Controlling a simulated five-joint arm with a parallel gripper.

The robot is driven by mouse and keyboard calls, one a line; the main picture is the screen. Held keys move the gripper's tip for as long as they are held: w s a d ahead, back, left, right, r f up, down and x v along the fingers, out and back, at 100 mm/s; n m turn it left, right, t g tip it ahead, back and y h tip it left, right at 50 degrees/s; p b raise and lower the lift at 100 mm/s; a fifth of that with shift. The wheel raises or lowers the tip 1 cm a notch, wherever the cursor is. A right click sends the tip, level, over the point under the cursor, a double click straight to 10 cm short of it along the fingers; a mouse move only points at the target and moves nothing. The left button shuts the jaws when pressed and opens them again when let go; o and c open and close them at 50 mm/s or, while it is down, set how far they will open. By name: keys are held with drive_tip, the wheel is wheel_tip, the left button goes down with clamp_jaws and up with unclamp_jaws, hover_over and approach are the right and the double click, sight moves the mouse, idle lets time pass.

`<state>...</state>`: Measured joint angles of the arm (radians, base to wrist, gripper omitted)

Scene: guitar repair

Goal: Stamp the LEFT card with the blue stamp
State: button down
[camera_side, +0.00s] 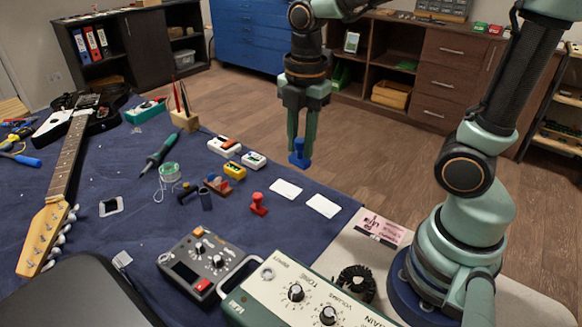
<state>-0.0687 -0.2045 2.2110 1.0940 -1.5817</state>
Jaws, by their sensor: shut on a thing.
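My gripper (299,150) is shut on the blue stamp (299,158) and holds it upright in the air, above the far edge of the blue work mat. Two blank white cards lie flat on the mat, below and in front of the gripper. The left card (286,190) is nearer to the blue stamp in the picture; the right card (323,206) lies beside it, close to the mat's right edge. No mark shows on either card. A red stamp (259,204) stands on the mat left of the cards.
A grey pedal (203,265) and a large cream amplifier panel (300,295) fill the front. An electric guitar (62,180) lies at the left.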

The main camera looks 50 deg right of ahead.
hover_over(323, 205)
wheel_tip(323, 205, down, 10)
drive_tip(key=shift+s+f, duration=0.1)
drive_tip(key=shift+f, duration=3.05)
drive_tip(key=shift+f, duration=0.55)
wheel_tip(323, 205, up, 7)
idle(0.4)
